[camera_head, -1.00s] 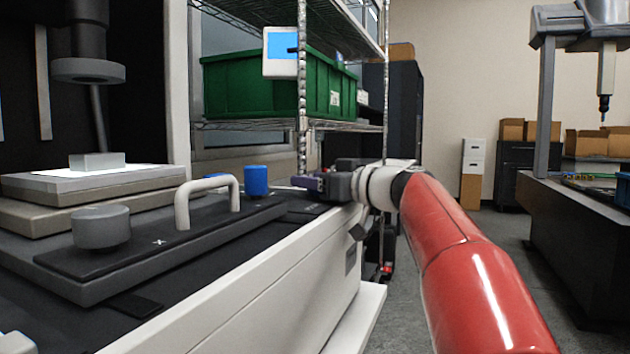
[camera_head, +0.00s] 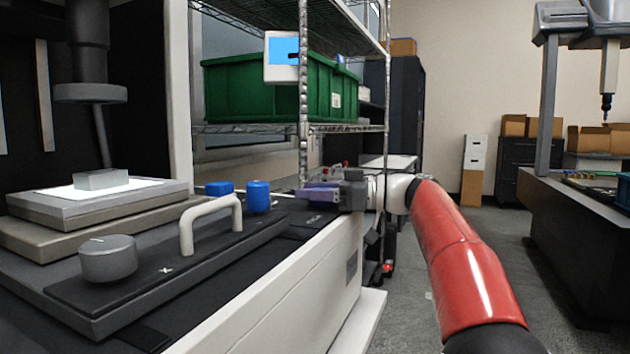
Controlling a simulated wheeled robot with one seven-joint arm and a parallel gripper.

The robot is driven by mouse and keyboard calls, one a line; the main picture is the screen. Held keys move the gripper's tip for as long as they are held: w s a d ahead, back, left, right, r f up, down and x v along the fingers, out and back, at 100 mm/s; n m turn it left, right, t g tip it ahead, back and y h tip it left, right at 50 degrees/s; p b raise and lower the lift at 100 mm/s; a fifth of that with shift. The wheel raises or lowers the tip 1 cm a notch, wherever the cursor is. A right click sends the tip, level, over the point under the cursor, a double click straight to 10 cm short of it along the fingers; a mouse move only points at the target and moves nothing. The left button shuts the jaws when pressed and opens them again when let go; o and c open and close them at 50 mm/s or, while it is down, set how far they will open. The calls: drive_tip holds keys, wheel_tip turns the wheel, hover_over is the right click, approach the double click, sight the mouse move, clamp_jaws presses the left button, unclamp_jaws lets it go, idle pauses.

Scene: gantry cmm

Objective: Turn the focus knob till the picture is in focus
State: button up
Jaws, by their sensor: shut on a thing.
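My gripper (camera_head: 322,195), with purplish fingers, is at the far right end of the machine's dark top, just above a small pale label on the panel. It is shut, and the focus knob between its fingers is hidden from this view. A small white-framed screen (camera_head: 270,72) hangs in front of the shelf and shows blue with a dark mark at its right side. The mark is too small to judge for sharpness.
A grey knob (camera_head: 108,258), a white handle (camera_head: 186,232) and two blue caps, one (camera_head: 257,196) nearer than the other (camera_head: 219,188), stand on the machine left of my gripper. A green crate (camera_head: 235,92) sits on the wire shelf behind.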

drive_tip(key=shift+s+r+n+g+p, duration=0.1)
drive_tip(key=shift+n+g+p, duration=0.75)
drive_tip(key=shift+g, duration=0.45)
drive_tip(key=o, duration=1)
drive_tip(key=shift+c, duration=0.2)
drive_tip(key=shift+d, duration=0.1)
drive_tip(key=d, duration=0.7)
drive_tip(key=shift+d, duration=0.3)
drive_tip(key=shift+d, duration=0.1)
